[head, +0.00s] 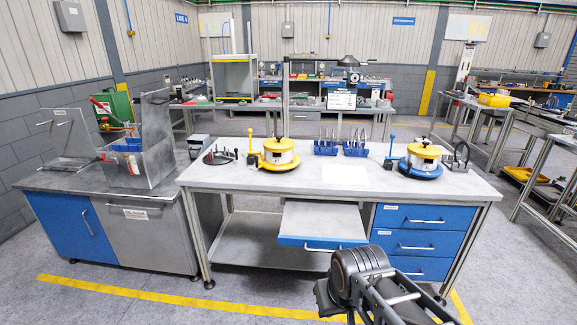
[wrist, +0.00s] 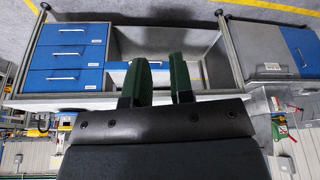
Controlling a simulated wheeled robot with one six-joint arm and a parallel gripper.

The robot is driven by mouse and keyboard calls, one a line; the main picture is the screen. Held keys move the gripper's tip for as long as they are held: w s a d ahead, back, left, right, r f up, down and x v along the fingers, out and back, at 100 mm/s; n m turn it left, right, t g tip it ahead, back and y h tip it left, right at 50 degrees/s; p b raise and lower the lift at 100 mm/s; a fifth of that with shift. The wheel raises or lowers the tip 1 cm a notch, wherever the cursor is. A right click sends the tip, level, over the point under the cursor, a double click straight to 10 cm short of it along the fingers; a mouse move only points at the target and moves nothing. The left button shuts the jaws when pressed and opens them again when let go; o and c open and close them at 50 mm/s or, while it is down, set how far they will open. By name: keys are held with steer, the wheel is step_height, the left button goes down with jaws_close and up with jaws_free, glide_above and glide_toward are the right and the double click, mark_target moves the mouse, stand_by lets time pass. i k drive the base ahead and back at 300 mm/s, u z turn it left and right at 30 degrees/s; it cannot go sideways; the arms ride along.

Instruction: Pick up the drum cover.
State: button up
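Two drum-shaped assemblies stand upright on the grey workbench (head: 340,185) in the head view. One is a white drum with a yellow top (head: 279,151) on a yellow round base, left of centre. The other is a white drum with a yellow top (head: 424,153) on a blue round base, at the right. I cannot tell which part is the drum cover. My gripper (wrist: 159,72) shows in the wrist view with its two green fingers apart and nothing between them. It is in front of the bench, well away from both drums. The wrist view does not show the drums clearly.
Blue tool racks (head: 326,147) stand between the drums. An open drawer (head: 322,225) juts from the bench front, left of the blue drawers (head: 415,243). A side counter (head: 85,180) with a metal bin (head: 140,165) stands at left. The floor in front is clear.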

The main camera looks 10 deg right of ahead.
mark_target(279, 143)
steer(key=u, duration=0.55)
steer(key=i, duration=0.75)
steer(key=u, duration=0.75)
steer(key=i, duration=1.9)
steer(key=z, duration=1.05)
steer(key=i, duration=0.6)
steer(key=z, duration=0.55)
